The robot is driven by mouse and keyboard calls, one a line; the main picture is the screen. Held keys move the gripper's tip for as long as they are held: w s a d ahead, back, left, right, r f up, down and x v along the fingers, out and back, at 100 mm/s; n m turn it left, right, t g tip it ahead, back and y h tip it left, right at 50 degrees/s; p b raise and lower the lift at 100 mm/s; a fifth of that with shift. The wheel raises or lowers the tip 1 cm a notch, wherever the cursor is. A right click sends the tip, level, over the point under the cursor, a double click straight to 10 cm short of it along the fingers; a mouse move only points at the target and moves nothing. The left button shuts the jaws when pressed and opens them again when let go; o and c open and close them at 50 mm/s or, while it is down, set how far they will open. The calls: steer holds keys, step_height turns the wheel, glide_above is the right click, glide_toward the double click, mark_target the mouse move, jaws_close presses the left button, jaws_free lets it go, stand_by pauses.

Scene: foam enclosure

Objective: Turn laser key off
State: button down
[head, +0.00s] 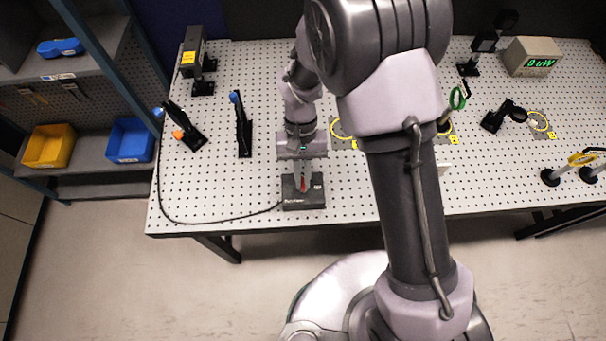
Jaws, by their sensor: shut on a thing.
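A small black laser control box (312,200) with white lettering sits near the front edge of the perforated optical table. A thin black cable runs from its left side. My gripper (303,184) points down at the box and is shut on the key at the box. A small red part shows at the fingertips. The key itself is mostly hidden by the fingers, and its turn angle cannot be told. A laser head (193,52) with a yellow label stands at the table's back left. A power meter (533,57) at the back right shows a green reading, "0 uW".
Black posts with blue knobs (241,124) stand left of my arm. Several optic mounts (504,115) stand on the right, some on yellow marks. Shelves with yellow (50,146) and blue bins (130,141) are at the left. The table front beside the box is clear.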

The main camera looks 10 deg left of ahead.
stand_by(0.4)
steer(key=c, duration=1.5)
jaws_free()
steer(key=shift+c, duration=0.2)
steer(key=p+v, duration=0.4)
steer(key=v, duration=1.3)
steer(key=shift+r, duration=0.25)
steer(key=shift+a, duration=0.1)
